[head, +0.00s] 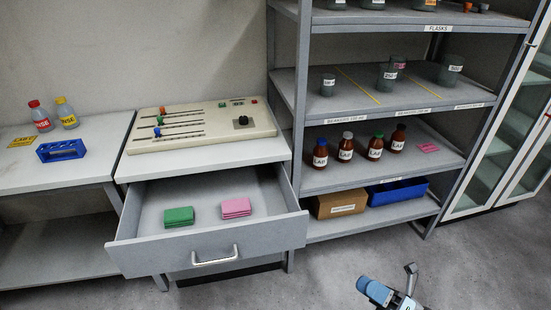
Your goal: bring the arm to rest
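My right gripper (411,272) shows only in part at the bottom edge of the head view, right of centre. It is above the floor, in front of the shelf rack and apart from it. Blue and grey parts of my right arm (376,291) show beside it. The fingers are too small and cut off to tell whether they are open or shut. I see nothing held in it. My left gripper is not in view.
An open drawer (207,251) juts out below the control panel (201,129), holding green (179,217) and pink (236,208) pads. The shelf rack (300,80) holds beakers and brown bottles. A glass cabinet (500,170) stands right. The front floor (330,270) is clear.

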